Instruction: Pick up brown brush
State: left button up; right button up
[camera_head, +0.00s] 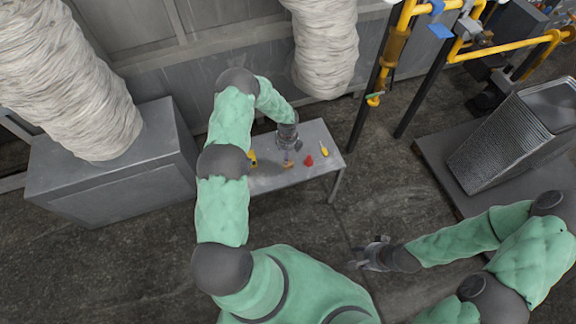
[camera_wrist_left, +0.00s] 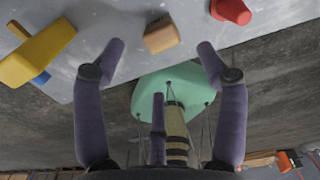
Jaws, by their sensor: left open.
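The brown brush shows as a small tan-brown block (camera_wrist_left: 161,36) near the table edge in the left wrist view. It also shows in the head view (camera_head: 288,165), just below my left gripper (camera_head: 288,154). In the left wrist view the purple fingers of my left gripper (camera_wrist_left: 161,50) are spread, with the block between and beyond their tips. Nothing is held between them. My right gripper (camera_head: 367,255) hangs over the floor, away from the table, with its fingers apart and nothing visible in it.
The grey table (camera_head: 320,131) also bears a red object (camera_head: 309,160), a yellow-handled tool (camera_head: 324,150) and a yellow object (camera_head: 252,158) partly behind my left arm. A grey cabinet (camera_head: 110,180) stands left. Yellow pipes (camera_head: 500,52) and a metal bin (camera_head: 505,135) are at right.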

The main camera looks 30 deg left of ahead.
pick_arm(q)
notch_tip(320, 180, down, 4)
jog(key=shift+f+b, duration=0.1)
jog(key=shift+b, duration=0.3)
jog(key=shift+s+d+f+b, duration=0.1)
jog(key=shift+f+b, duration=0.4)
jog(key=shift+f, duration=0.8)
jog(key=shift+s+d+f+b, duration=0.1)
jog(key=shift+f+b, duration=0.4)
jog(key=shift+f, duration=0.75)
jog(key=shift+c, duration=0.3)
jog(key=c, duration=1.3)
